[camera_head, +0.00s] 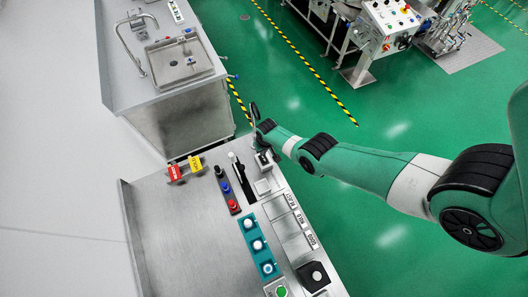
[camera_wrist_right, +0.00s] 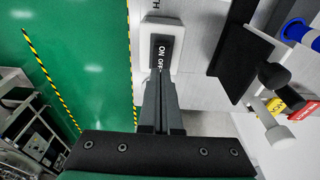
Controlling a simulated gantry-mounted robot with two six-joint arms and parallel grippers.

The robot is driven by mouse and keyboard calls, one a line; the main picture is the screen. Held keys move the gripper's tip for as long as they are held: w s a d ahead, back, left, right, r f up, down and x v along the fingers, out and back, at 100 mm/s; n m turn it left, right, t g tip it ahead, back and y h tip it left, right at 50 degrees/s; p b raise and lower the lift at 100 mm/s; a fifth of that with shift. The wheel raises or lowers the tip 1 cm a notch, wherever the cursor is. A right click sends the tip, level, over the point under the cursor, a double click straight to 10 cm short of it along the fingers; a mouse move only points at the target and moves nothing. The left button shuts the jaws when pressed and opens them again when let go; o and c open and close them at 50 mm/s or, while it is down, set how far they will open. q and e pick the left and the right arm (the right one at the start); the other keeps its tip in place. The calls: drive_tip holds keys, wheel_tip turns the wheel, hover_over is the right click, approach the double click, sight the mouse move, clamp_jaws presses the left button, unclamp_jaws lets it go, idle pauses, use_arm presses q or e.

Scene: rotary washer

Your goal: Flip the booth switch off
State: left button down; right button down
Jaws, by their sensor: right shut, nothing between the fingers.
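The booth switch (camera_wrist_right: 161,50) is a black rocker marked ON and OFF in a white frame, in the upper middle of the right wrist view. Which side is pressed I cannot tell. My right gripper (camera_wrist_right: 161,78) is shut and empty, its fingertips at the OFF end of the rocker. Whether they touch it is unclear. In the head view my right gripper (camera_head: 262,155) points down at the far right corner of the steel bench, and it mostly hides the switch there. My left gripper is not in view.
A sink counter (camera_head: 130,85) stands behind. Green floor (camera_head: 340,200) lies open to the right.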

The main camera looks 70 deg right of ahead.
sight(263, 157)
wheel_tip(263, 157, up, 4)
drive_tip(key=p, duration=0.3)
drive_tip(key=shift+r, duration=0.1)
idle(0.4)
